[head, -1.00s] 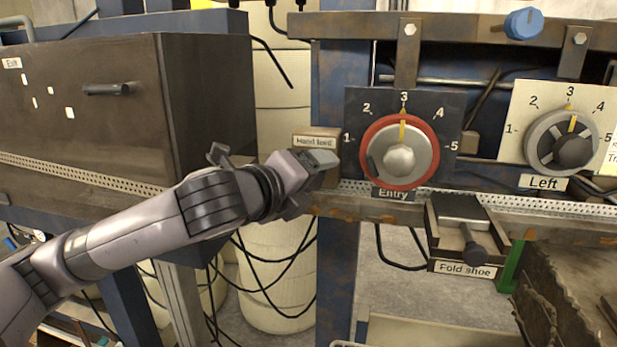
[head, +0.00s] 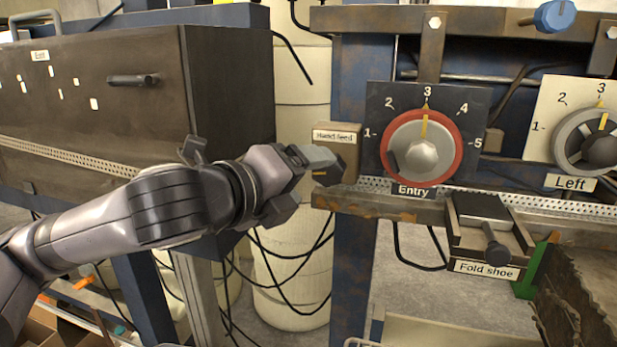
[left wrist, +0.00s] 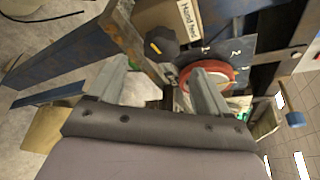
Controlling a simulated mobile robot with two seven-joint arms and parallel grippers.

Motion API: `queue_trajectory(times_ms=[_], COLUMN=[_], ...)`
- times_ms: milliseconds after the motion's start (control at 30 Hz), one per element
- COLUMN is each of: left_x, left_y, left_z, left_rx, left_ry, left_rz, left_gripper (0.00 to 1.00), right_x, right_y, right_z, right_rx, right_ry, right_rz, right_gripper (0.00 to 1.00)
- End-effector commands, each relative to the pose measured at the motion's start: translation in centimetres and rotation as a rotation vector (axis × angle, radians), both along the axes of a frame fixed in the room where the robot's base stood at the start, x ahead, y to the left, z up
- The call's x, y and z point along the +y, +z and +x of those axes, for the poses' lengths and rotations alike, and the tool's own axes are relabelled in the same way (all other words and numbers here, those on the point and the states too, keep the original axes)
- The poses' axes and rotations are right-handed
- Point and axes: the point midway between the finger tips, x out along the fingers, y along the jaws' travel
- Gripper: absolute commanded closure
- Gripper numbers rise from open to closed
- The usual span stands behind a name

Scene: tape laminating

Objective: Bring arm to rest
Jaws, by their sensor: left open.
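My left gripper (head: 306,180) is open and empty, at the left front of the hand feed box (head: 345,137). It overlaps the lower part of that box in the head view. The left wrist view shows its two spread fingers (left wrist: 158,88) with nothing between them. A dark knob (left wrist: 161,45) with a yellow mark sits by the Hand feed label, beyond the fingers; I cannot tell the exact gap. The red-ringed Entry dial (head: 421,147) is right of the gripper, its yellow pointer at 3. My right gripper is not in view.
The Left dial (head: 590,140) and the Fold shoe slide (head: 485,235) are further right. A dark Exit housing (head: 95,95) stands behind my left arm. A blue post (head: 352,260) and hanging black cables are below the gripper. A blue knob (head: 555,16) is on top.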

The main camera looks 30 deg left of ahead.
Motion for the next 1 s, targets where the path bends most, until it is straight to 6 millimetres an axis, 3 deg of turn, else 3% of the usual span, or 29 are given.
queue_trajectory(times_ms=[433,567,667,1000], left_x=[0.0,-0.4,-1.2,-4.0], left_y=[0.0,-0.9,-2.6,-11.1], left_z=[0.0,0.1,0.2,-0.7], left_rx=[0.001,0.020,0.060,0.272], left_ry=[0.000,-0.002,-0.002,0.092], left_rz=[-0.002,-0.035,-0.105,-0.502], left_gripper=[0.22,0.22,0.22,0.22], right_x=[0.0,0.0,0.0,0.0], right_y=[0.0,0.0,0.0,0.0], right_z=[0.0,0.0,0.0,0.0], right_rx=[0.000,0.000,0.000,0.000], right_ry=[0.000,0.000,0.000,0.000], right_rz=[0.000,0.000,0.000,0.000], right_gripper=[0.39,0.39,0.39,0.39])
